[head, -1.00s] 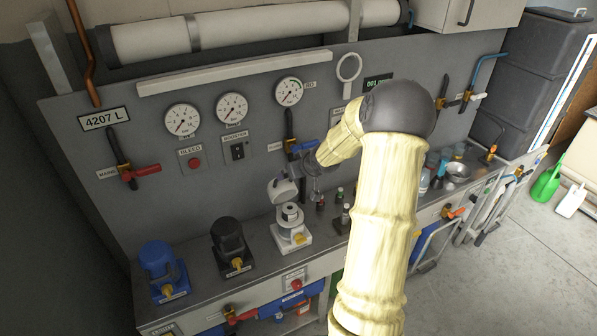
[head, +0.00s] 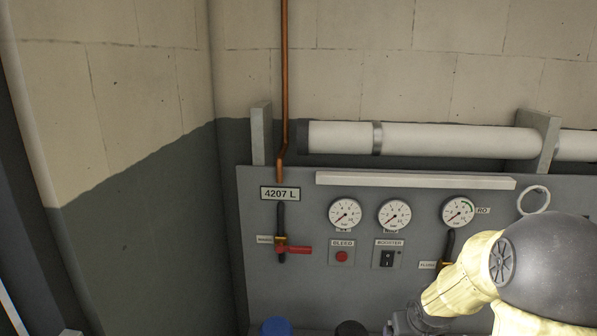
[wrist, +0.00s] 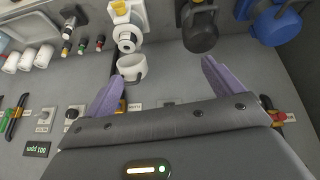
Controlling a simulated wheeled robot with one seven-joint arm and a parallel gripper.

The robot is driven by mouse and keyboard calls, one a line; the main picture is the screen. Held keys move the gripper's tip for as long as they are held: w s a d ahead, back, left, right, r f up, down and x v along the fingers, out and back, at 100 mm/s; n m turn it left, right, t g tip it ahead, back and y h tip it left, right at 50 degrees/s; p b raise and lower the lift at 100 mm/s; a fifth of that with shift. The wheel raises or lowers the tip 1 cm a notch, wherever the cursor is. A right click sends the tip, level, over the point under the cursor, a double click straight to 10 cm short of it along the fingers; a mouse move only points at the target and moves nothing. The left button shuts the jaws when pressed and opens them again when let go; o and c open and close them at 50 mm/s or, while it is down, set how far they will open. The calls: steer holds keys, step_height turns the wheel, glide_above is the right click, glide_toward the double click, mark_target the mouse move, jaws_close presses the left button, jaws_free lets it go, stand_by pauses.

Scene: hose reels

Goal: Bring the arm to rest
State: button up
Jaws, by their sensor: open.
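My gripper (wrist: 163,88) is open, with its two purple fingers spread wide and nothing between the tips that I can see held. In the wrist view a white cup-like piece (wrist: 131,67) is close to the left finger, beyond the gripper; I cannot tell if they touch. In the head view my cream-coloured arm with its dark joint fills the lower right, and the fingers cannot be made out there.
A white pipe (head: 450,140) runs above. In the wrist view a black pump-like unit (wrist: 200,28) and a blue one (wrist: 272,22) are at the top.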

steer(key=s+a+g, duration=0.1)
steer(key=s+a, duration=0.4)
steer(key=s, duration=0.3)
steer(key=s+a+g+y, duration=0.1)
steer(key=s+a, duration=0.5)
steer(key=s, duration=0.1)
steer(key=shift+s+r+g+b, duration=0.2)
steer(key=shift+s+g+b, duration=0.2)
